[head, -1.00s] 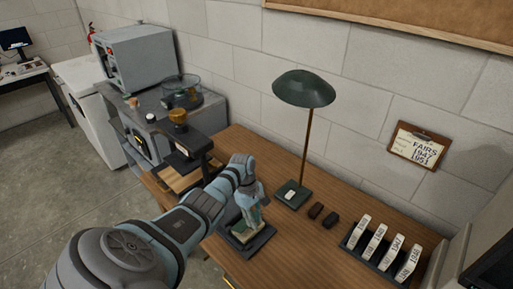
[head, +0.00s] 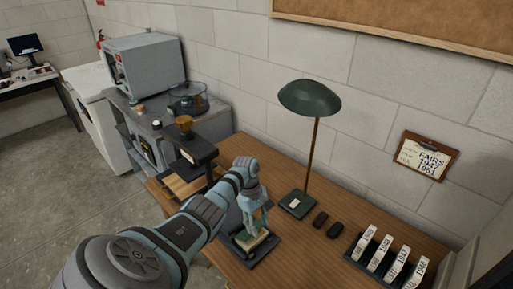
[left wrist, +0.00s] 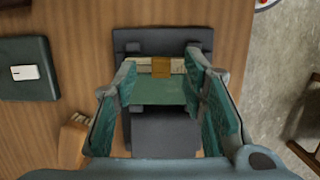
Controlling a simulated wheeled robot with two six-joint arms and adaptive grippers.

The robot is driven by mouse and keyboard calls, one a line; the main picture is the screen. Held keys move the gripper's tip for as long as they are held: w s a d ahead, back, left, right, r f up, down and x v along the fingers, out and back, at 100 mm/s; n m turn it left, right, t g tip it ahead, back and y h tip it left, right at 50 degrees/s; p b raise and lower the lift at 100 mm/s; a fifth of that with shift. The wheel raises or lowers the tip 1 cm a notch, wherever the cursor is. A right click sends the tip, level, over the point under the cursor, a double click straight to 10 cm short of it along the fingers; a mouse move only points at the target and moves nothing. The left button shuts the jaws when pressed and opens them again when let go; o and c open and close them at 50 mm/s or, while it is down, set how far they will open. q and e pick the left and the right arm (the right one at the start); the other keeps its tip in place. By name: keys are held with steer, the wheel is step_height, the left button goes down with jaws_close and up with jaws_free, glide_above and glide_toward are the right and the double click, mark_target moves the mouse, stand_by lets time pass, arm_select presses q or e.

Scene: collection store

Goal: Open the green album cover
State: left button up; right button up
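The green album (head: 252,241) lies flat on a dark cradle (head: 263,252) on the wooden desk. In the left wrist view the album's green cover (left wrist: 160,91) shows between my fingers, with a pale strip and a brown tab (left wrist: 161,67) at its far edge. The cover looks closed. My left gripper (head: 254,228) points down over the album. In the left wrist view the left gripper (left wrist: 160,75) has its fingers apart, one at each side of the cover; whether they touch it I cannot tell. My right gripper is not in view.
A rack of labelled white items (head: 388,253) is at the right. A dark stand (head: 190,147) is behind my arm.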

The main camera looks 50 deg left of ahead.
arm_select(q)
steer(key=v, duration=1)
steer(key=shift+r, duration=0.25)
